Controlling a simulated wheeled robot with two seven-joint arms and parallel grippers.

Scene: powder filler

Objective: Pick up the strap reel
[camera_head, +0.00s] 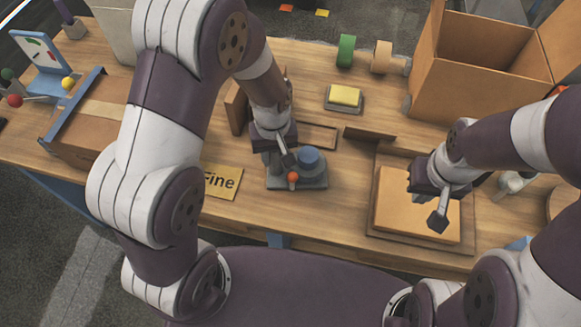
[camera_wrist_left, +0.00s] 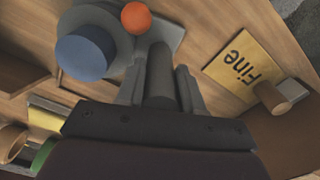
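A green roll (camera_head: 345,51) stands at the back of the table, beside a tan roll (camera_head: 382,57); I cannot tell for certain which is the strap reel. Both rolls are apart from my grippers. In the left wrist view the green roll (camera_wrist_left: 43,155) and tan roll (camera_wrist_left: 11,142) are partly hidden at the lower left. My left gripper (camera_head: 287,158) is low over a grey device with a blue knob (camera_head: 309,160) and an orange ball (camera_head: 293,177). A grey cylinder (camera_wrist_left: 159,75) lies between its fingers; grip is unclear. My right gripper (camera_head: 440,208) is over a cardboard-coloured board (camera_head: 400,195), its opening unclear.
A yellow block (camera_head: 345,96) on a grey holder sits before the rolls. An open cardboard box (camera_head: 460,85) stands to their right. A "Fine" sign (camera_head: 222,183) lies left of the device. A long carton (camera_head: 85,135) is at far left.

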